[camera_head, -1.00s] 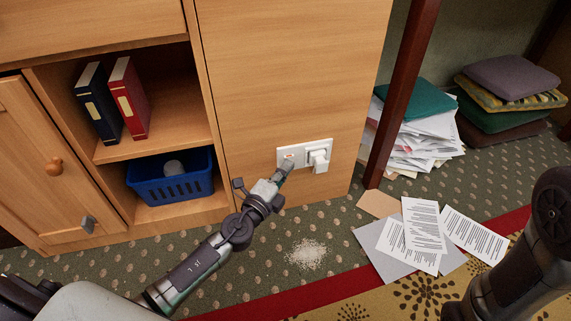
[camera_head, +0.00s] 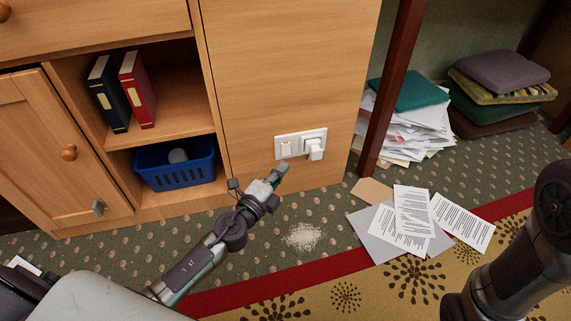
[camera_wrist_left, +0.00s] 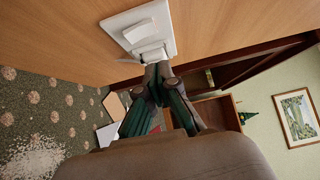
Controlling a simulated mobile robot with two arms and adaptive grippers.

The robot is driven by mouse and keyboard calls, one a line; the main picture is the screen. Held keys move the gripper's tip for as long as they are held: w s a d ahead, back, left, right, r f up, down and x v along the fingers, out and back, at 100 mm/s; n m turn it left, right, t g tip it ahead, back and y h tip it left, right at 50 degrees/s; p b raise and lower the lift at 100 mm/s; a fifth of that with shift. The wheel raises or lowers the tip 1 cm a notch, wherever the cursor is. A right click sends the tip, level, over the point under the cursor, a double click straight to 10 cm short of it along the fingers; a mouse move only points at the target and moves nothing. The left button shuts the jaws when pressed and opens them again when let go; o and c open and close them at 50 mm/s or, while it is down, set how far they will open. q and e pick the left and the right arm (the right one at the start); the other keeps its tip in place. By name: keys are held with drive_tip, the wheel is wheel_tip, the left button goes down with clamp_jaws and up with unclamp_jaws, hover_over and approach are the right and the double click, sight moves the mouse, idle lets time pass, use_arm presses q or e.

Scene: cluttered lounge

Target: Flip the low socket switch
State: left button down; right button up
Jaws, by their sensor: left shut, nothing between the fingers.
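The low white socket plate (camera_head: 301,143) is on the side panel of the wooden cabinet, near the floor. Its switch (camera_head: 285,149) is on the left half, with a small reddish mark near the top. A white plug (camera_head: 315,150) sits in the right half. My left gripper (camera_head: 281,170) is shut and empty, just below the switch and apparently apart from the plate. My right gripper is out of view.
A blue basket (camera_head: 178,168) and two binders (camera_head: 138,88) fill the cabinet shelves at left. A dark red post (camera_head: 391,85) stands right of the socket, with stacked papers (camera_head: 415,128) behind. Loose sheets (camera_head: 412,215) and white grains (camera_head: 303,237) lie on the carpet.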

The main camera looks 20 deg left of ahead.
use_arm(q)
drive_tip(key=s+a, duration=0.1)
drive_tip(key=s, duration=0.6)
drive_tip(key=shift+a+r, duration=0.2)
drive_tip(key=shift+r, duration=0.25)
